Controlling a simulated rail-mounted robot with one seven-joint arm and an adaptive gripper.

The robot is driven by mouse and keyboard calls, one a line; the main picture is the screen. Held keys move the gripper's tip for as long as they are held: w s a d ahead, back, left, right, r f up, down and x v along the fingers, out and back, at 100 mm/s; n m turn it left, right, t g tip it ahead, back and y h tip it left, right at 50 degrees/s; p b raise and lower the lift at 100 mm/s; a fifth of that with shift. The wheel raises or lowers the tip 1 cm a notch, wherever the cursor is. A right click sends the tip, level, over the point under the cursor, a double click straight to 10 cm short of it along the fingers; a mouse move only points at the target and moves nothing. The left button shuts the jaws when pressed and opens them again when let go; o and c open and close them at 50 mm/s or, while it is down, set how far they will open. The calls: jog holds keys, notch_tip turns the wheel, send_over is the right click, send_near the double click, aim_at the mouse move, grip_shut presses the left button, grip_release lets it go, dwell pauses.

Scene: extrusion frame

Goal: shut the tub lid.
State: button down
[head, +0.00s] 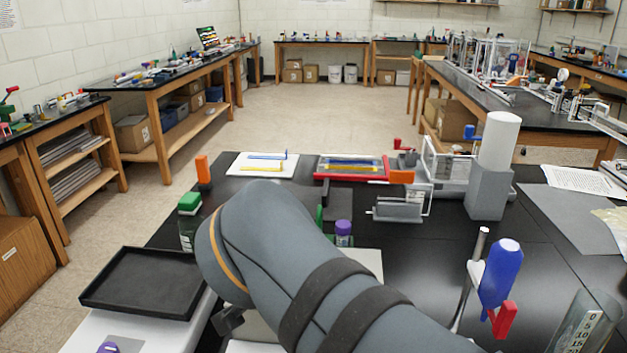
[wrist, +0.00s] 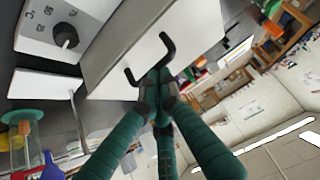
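In the wrist view a white flat panel (wrist: 128,50), which looks like the tub lid, carries a black bent handle (wrist: 168,46). My gripper (wrist: 158,84) has teal fingers with dark tips. The fingers come together right at the handle and overlap it in the picture. I cannot tell whether the handle bar is held between them or only touched. Beside the panel is a white control face with a black knob (wrist: 65,36). In the head view my grey arm hides the gripper and most of the tub, so the lid's angle is unclear.
A black tray (head: 146,282) lies left of my arm. A green-capped jar (head: 189,222) and a purple-capped bottle (head: 343,234) stand close to the arm. On the right are a blue bottle on a stand (head: 501,272) and a clear cylinder (head: 582,325). Black bench between them is free.

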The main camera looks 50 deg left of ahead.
jog(key=shift+f, duration=0.2)
notch_tip(320, 180, up, 4)
jog(key=w+a+r+p, duration=0.1)
jog(key=w+a+p, duration=0.1)
jog(key=p, duration=0.2)
jog(key=s+d+r+b, duration=0.1)
jog(key=s+d, duration=0.6)
jog(key=shift+s, duration=0.3)
jog(key=shift+r, duration=0.1)
jog(key=w+a, duration=0.2)
jog(key=w+a+f, duration=0.1)
jog(key=w+a, duration=0.1)
jog(key=w+a+f, duration=0.1)
jog(key=w+a, duration=0.1)
jog(key=w, duration=0.1)
jog(key=shift+w+a+f, duration=0.1)
jog(key=shift+f, duration=0.15)
jog(key=shift+f+b, duration=0.6)
jog(key=shift+f, duration=0.25)
jog(key=shift+s+d+f+b, duration=0.45)
jog(key=shift+s+f+b, duration=0.15)
jog(key=shift+f, duration=0.05)
